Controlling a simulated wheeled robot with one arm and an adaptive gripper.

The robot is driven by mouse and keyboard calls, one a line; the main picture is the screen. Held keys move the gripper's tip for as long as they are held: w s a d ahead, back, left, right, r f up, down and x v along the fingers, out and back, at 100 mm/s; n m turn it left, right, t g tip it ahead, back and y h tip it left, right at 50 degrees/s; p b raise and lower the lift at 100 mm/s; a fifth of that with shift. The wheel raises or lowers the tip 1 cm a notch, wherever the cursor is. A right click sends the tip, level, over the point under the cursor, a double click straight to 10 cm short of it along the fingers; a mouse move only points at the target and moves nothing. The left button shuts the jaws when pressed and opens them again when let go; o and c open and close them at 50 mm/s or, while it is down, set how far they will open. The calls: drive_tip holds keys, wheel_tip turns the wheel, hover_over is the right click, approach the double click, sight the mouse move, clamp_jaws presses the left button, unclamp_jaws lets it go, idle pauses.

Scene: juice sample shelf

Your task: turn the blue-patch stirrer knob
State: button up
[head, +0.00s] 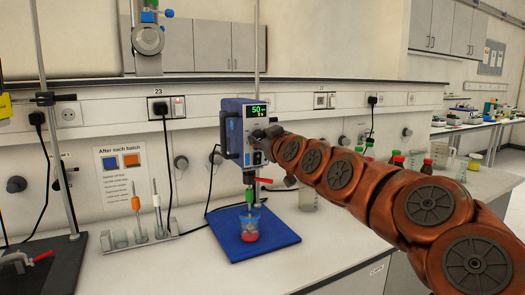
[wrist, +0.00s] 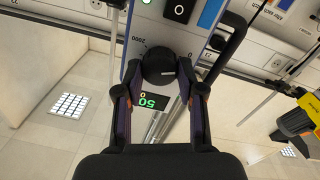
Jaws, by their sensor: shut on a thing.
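The blue-patch stirrer (head: 233,130) hangs on a vertical rod in the middle of the head view, its green display reading 50. Its blue patch (wrist: 210,13) shows in the wrist view, near a black switch. The round black stirrer knob (wrist: 158,68) sits between my fingertips in the wrist view. My gripper (wrist: 158,78) is shut on the knob, with one finger on each side. In the head view my gripper (head: 268,141) is against the stirrer's front and hides the knob.
A rack (head: 140,238) with upright tools stands to the left. Several bottles stand behind my arm. A yellow device (wrist: 296,121) shows at the right of the wrist view.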

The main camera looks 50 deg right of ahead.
drive_tip(key=m+b, duration=0.5)
drive_tip(key=m, duration=0.2)
drive_tip(key=shift+m, duration=1.4)
drive_tip(key=o, duration=1.2)
drive_tip(key=shift+c, duration=0.2)
drive_tip(key=shift+s, duration=0.1)
